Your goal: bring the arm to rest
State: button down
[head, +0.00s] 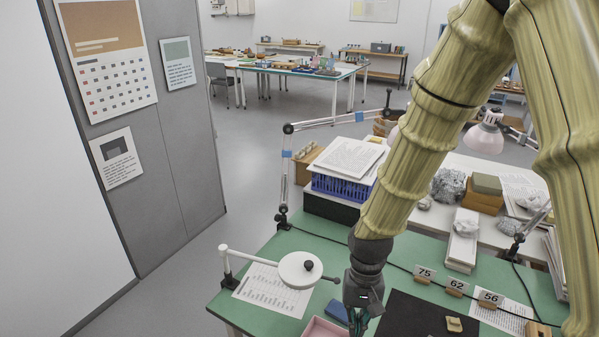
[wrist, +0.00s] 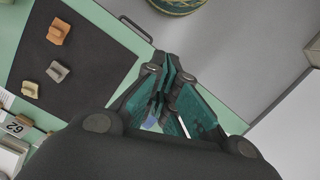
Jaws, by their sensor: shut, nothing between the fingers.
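My gripper (wrist: 168,82) is shut and empty in the wrist view, its teal fingers together over the edge of the green table. In the head view, my arm comes down from the upper right. The gripper hangs at the table's near side, and its fingertips are cut off by the lower edge of the picture. A dark mat (wrist: 85,50) lies beside the gripper on the green table (head: 318,238).
Number cards 75 (head: 424,273), 62 (head: 457,285) and 56 (head: 490,297) stand behind the mat. A pink tray (head: 325,328) and a white magnifier lamp (head: 299,269) are left of the gripper. A blue crate (head: 342,189) holds papers at the back. A grey partition (head: 165,150) stands at left.

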jog(key=s+d+f+t+b, duration=0.15)
jog(key=s+f, duration=0.25)
jog(key=f, duration=0.6)
jog(key=s+d+f+b, duration=0.1)
jog(key=s+d+f, duration=0.25)
jog(key=f, duration=0.75)
jog(key=s+d+f+n+t+b, duration=0.1)
jog(key=s+d+f, duration=0.4)
jog(key=s+f, duration=0.5)
jog(key=shift+s+f+h+b, duration=0.35)
jog(key=shift+s+b, duration=0.35)
jog(key=shift+s, duration=0.85)
